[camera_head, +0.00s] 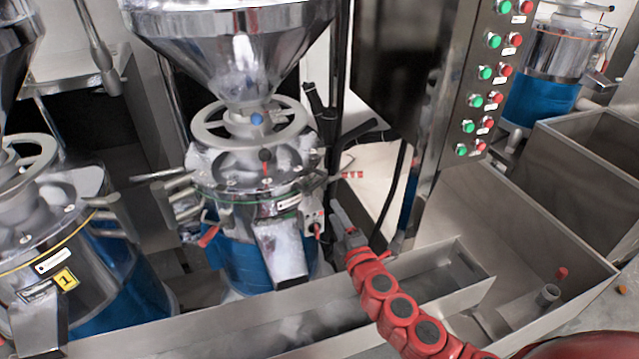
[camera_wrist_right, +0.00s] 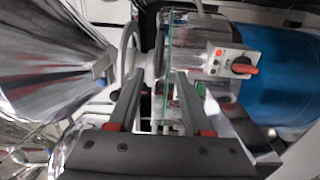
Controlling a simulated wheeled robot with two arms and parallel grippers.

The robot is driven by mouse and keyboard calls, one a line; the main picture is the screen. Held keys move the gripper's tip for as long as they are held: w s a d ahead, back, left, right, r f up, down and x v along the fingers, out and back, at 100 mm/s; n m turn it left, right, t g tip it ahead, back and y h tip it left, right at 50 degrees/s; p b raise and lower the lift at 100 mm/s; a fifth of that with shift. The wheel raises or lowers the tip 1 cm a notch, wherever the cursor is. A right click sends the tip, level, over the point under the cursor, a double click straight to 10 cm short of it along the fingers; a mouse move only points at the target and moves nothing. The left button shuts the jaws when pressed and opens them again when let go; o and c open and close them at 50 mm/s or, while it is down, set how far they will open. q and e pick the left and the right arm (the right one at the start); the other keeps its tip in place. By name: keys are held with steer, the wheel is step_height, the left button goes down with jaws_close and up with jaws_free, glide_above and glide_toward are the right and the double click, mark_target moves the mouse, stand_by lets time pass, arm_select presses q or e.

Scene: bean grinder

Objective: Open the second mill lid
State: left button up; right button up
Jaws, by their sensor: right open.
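The second mill (camera_head: 255,190) stands in the middle of the head view, with a silver metal lid (camera_head: 235,160), a handwheel and a blue lower body. A green seam runs around it below the lid. A small box with a red-handled switch is on its right side, and also shows in the right wrist view (camera_wrist_right: 232,65). My right gripper (camera_head: 338,218) is just right of this box, at the mill's side. In the right wrist view its two fingers (camera_wrist_right: 152,85) are apart, near the lid edge and green seam (camera_wrist_right: 171,55), with nothing clearly held. My left gripper is out of view.
A steel hopper (camera_head: 240,50) sits above the mill. A mill labelled 1 (camera_head: 60,250) stands at the left. A panel of green and red buttons (camera_head: 480,90) rises at the right. A steel trough (camera_head: 370,310) runs in front; black cables hang behind my gripper.

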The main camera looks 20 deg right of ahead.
mark_target(319, 181)
steer(key=w, duration=0.3)
steer(key=w+p, duration=0.1)
steer(key=w, duration=0.7)
steer(key=shift+w+a+r+p, duration=0.15)
steer(key=shift+a+r+p, duration=0.05)
steer(key=shift+r+p, duration=0.15)
steer(key=shift+w+a+f, duration=0.1)
steer(key=shift+w, duration=0.6)
jaws_close()
stand_by(0.4)
